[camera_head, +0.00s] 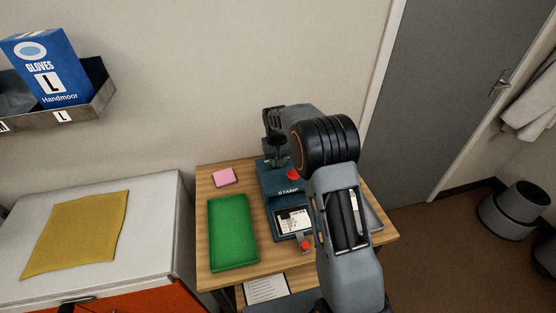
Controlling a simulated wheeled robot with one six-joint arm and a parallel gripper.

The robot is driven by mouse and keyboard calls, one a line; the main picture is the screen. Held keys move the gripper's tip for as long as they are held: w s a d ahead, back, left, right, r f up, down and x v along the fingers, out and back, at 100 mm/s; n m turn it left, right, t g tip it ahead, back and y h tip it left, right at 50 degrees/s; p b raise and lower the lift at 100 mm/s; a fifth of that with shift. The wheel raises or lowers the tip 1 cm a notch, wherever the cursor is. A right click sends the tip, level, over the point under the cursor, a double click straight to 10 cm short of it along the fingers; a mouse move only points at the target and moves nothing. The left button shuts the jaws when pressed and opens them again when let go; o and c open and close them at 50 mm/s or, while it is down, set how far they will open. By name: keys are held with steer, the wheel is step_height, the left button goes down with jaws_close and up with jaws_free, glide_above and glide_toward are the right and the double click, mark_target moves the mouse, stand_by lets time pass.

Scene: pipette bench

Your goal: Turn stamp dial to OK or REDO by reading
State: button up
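The blue-teal stamp machine (283,190), lettered STAMP, stands on the wooden bench. A red knob (293,174) shows on its upper part, close beside my gripper. A white card or panel with small dark print (294,221) lies in the dark tray at its front; the print is too small to read. A red round knob (306,245) shows at the machine's front edge. My gripper (279,160) points down over the back of the machine. Its fingertips are small and dark, and I cannot tell whether they touch anything. No dial marks for OK or REDO are readable; my arm hides the machine's right side.
A green tray (233,232) lies left of the machine, with a pink pad (224,177) behind it. A grey item (373,217) is partly hidden behind my arm. A printed sheet (267,288) is below the bench's front edge. A yellow cloth (76,233) lies on the white cabinet.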

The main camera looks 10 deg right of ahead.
steer(key=shift+n, duration=1.2)
steer(key=o, duration=0.9)
steer(key=shift+r, duration=0.1)
steer(key=r, duration=1.3)
steer(key=shift+s+a+r, duration=0.1)
steer(key=shift+a+r, duration=0.15)
steer(key=shift+r, duration=0.1)
